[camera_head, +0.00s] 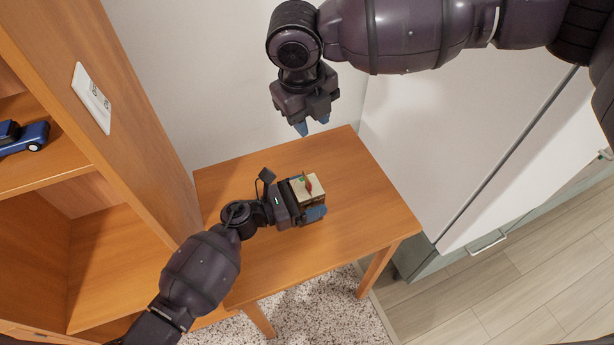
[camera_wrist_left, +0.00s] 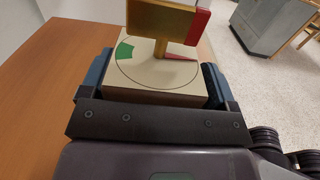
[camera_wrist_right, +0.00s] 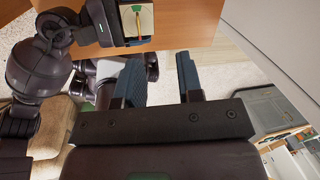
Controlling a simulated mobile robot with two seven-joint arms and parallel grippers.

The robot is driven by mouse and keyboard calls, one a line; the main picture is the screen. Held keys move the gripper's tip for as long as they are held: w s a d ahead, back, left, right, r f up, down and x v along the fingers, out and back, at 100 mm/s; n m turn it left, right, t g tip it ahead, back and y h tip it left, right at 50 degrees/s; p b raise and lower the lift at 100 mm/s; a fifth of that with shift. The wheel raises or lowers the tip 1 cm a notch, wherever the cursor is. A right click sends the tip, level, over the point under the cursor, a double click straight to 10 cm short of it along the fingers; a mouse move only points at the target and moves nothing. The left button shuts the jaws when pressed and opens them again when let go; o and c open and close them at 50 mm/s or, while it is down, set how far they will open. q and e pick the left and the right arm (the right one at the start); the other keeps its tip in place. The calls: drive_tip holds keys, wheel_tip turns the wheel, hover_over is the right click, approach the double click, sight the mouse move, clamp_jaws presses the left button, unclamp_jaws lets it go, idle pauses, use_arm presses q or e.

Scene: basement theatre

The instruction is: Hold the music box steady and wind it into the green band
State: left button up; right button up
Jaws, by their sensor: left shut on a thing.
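The music box (camera_head: 313,194) is a small pale box on the wooden table. In the left wrist view its top (camera_wrist_left: 143,75) carries a round dial with a green band (camera_wrist_left: 125,52) and a red wedge (camera_wrist_left: 181,56). A gold winding key (camera_wrist_left: 160,20) with a red end stands over the dial and hides part of it. My left gripper (camera_head: 306,197) is shut on the box, with a finger on either side. My right gripper (camera_head: 313,129) is open and empty, raised above and behind the box. The box also shows in the right wrist view (camera_wrist_right: 145,22).
The table (camera_head: 350,220) is otherwise bare. A wooden shelf unit (camera_head: 130,130) with a blue toy car (camera_head: 25,137) stands at left. A white cabinet (camera_head: 440,140) stands at right. A speckled rug (camera_head: 330,310) lies in front of the table.

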sight(307, 178)
drive_tip(key=f, duration=0.5)
drive_tip(key=s+f+m+g+y, duration=0.1)
drive_tip(key=f, duration=0.4)
drive_tip(key=s+f+m, duration=0.1)
drive_tip(key=f, duration=0.4)
drive_tip(key=shift+a, duration=0.25)
clamp_jaws()
